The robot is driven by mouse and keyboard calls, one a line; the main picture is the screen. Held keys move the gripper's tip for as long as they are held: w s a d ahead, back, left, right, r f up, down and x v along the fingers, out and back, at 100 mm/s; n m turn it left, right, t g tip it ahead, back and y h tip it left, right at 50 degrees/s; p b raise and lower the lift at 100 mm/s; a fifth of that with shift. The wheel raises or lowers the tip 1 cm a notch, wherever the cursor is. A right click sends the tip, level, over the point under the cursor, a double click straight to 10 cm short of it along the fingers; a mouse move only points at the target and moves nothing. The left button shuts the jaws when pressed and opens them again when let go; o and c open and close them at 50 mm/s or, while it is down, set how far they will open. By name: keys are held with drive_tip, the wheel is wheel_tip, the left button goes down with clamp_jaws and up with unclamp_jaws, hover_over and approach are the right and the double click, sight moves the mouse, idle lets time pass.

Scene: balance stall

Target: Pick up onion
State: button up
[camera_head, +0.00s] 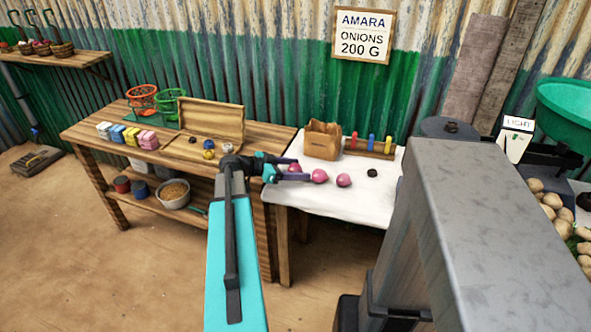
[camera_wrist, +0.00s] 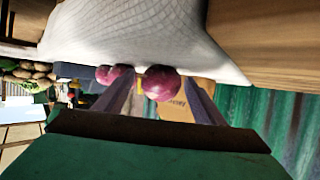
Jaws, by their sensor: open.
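Three reddish-purple onions lie in a row on the white cloth: a left one (camera_head: 295,168), a middle one (camera_head: 319,177) and a right one (camera_head: 343,180). My gripper (camera_head: 299,169) is open at the left one, with its two fingers on either side of it. In the wrist view this nearest onion (camera_wrist: 161,83) sits between the fingertips of my gripper (camera_wrist: 159,78). I cannot tell whether the fingers touch it. The other two onions, left (camera_wrist: 104,75) and right (camera_wrist: 122,70), show beside the left finger, partly overlapping it.
A brown paper bag (camera_head: 322,141) stands behind the onions on the white-covered table (camera_head: 340,203). A rack with coloured cylinders (camera_head: 370,145) and a small black disc (camera_head: 372,173) are to the right. An open wooden box (camera_head: 214,120) is on the left bench.

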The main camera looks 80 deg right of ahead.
drive_tip(key=c, duration=1.2)
drive_tip(key=shift+r, duration=0.1)
drive_tip(key=shift+r, duration=1.65)
drive_tip(key=w+a+p, duration=0.1)
drive_tip(key=a, duration=0.3)
drive_tip(key=w+a+r+p, duration=0.1)
drive_tip(key=a, duration=0.3)
drive_tip(key=w+a+p, duration=0.1)
drive_tip(key=a, duration=0.3)
drive_tip(key=shift+w+a+r, duration=0.1)
drive_tip(key=shift+a+r, duration=0.3)
drive_tip(key=a+p, duration=0.1)
drive_tip(key=p, duration=0.9)
drive_tip(key=shift+w+a+r, duration=0.1)
drive_tip(key=shift+a, duration=0.3)
